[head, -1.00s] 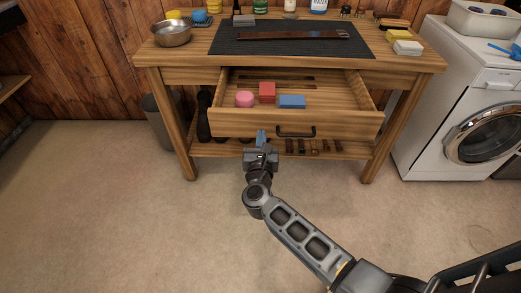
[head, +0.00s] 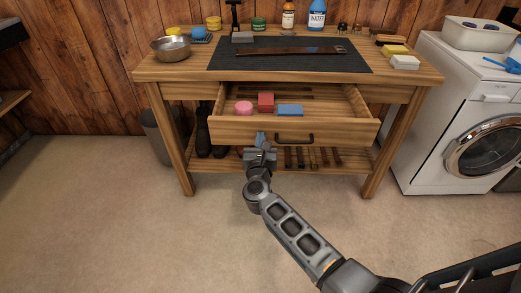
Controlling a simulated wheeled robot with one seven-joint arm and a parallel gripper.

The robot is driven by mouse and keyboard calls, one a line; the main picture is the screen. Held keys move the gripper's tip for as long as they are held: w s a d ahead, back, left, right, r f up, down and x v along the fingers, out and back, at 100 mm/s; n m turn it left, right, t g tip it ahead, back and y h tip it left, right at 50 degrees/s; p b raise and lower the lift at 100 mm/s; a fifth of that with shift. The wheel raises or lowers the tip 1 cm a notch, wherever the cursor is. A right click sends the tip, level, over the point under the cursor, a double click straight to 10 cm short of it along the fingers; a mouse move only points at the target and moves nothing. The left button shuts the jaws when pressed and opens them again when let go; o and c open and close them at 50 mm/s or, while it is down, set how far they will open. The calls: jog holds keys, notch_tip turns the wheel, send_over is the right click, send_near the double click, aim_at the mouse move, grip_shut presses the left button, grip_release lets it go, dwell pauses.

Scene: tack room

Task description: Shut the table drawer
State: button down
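The wooden table (head: 424,77) stands ahead of me, and its drawer (head: 230,132) is pulled out toward me. Inside the drawer are a pink round item (head: 243,108), a red block (head: 266,102) and a blue block (head: 290,110). My gripper (head: 261,138) is in front of the drawer front, left of the handle. Its blue fingertips overlap the drawer's lower front in the picture; I cannot tell if they touch it. The finger gap is too small to make out.
On the tabletop are a metal bowl (head: 171,48), a dark mat (head: 225,57) with a strap (head: 290,50), bottles and blocks. A washing machine (head: 425,130) stands right. Boots (head: 203,135) and brushes sit on the lower shelf. The floor in front is clear.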

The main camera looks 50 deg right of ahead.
aim_at(262, 95)
jog(key=b+x, duration=0.8)
jog(key=x, duration=0.5)
jog(key=b+x, duration=0.8)
jog(key=x, duration=0.5)
jog(key=shift+f, duration=0.2)
jog(key=shift+w+d+r+b, duration=0.1)
jog(key=shift+w+d+b, duration=0.35)
jog(key=shift+b, duration=0.1)
jog(key=shift+w+d+r, duration=0.1)
jog(key=shift+r, duration=0.3)
jog(key=shift+r, duration=0.1)
